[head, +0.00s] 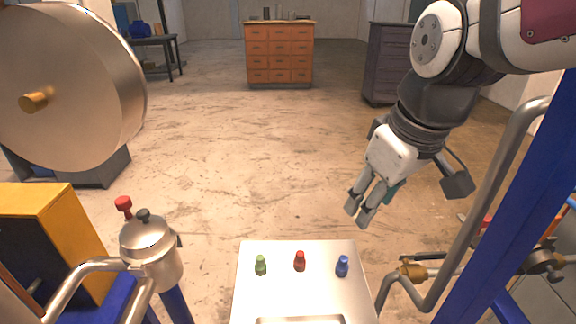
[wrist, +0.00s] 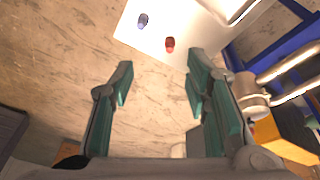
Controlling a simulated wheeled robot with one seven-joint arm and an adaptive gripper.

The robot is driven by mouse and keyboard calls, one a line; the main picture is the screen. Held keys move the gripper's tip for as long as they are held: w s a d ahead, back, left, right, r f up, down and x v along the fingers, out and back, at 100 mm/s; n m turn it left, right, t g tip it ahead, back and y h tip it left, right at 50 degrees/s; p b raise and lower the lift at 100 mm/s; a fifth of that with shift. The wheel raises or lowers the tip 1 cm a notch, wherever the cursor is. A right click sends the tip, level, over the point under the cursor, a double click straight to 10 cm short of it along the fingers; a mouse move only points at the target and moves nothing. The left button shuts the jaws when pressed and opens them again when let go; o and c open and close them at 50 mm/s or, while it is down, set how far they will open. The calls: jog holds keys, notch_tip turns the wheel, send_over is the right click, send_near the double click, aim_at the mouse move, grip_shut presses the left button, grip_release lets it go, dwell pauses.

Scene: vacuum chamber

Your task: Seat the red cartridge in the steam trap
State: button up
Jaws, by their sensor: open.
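The red cartridge (head: 300,261) stands upright on a pale metal tray table (head: 262,300), between a green cartridge (head: 260,265) and a blue cartridge (head: 342,266). The steam trap (head: 151,255) is a metal pot on pipework at the lower left, with a dark knob on top and a red knob beside it. My gripper (head: 361,209) is open and empty, behind and above the table's right side. In the wrist view my gripper's fingers (wrist: 158,82) are spread, with the red cartridge (wrist: 170,44) beyond them, apart from both. The inside of the steam trap is hidden.
A yellow box (head: 45,220) and a large metal disc (head: 70,90) stand at the left. Blue frame bars and a curved pipe (head: 487,200) border the right. An orange drawer cabinet (head: 280,53) is far back. The middle floor is clear.

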jog(key=w+a+f+n+g+b, duration=0.3)
jog(key=w+a+f+n+b, duration=0.35)
jog(key=w+f, duration=0.8)
jog(key=p, duration=0.1)
send_over(301, 253)
jog(key=shift+n, duration=0.35)
jog(key=f, duration=0.9)
jog(key=shift+s+a, duration=0.15)
jog(key=shift+s, duration=0.25)
jog(key=shift+w+f, duration=0.2)
jog(key=shift+f, duration=1.15)
jog(key=shift+w+f, duration=0.15)
jog(key=shift+f, duration=1.2)
grip_shut()
